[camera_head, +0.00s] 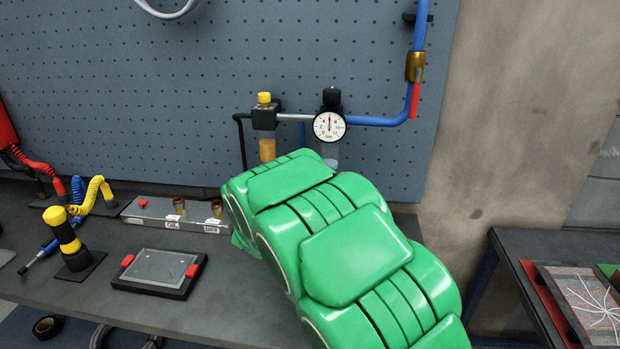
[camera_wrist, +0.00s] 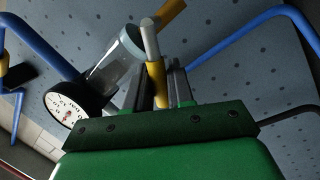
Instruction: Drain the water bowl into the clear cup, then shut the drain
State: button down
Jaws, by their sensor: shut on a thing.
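The clear water bowl (camera_head: 330,153) hangs below the round gauge (camera_head: 328,126), its lower part hidden by my green arm. In the wrist view the gauge (camera_wrist: 68,113) is at the left, and a clear cylinder with a pale blue end (camera_wrist: 115,68), seemingly this bowl, slants up beside it. My gripper (camera_wrist: 158,88) is close beside the cylinder and shut on a slim yellow-and-grey part (camera_wrist: 151,42). I cannot tell whether this part is the drain. In the head view my gripper is hidden behind my arm. I cannot make out a separate clear cup.
An amber bowl (camera_head: 267,150) under a yellow cap (camera_head: 264,98) hangs left of the gauge. A blue pipe (camera_head: 380,121) runs right to a red-handled valve (camera_head: 414,88). On the bench, a grey manifold (camera_head: 160,212), a black-framed plate (camera_head: 160,268) and a yellow-black tool (camera_head: 65,235) stand at left.

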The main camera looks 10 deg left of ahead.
jog(key=shift+d, duration=0.1)
jog(key=c, duration=1.1)
grip_release()
jog(key=shift+s, duration=0.1)
jog(key=v, duration=0.7)
jog(key=shift+s, duration=0.3)
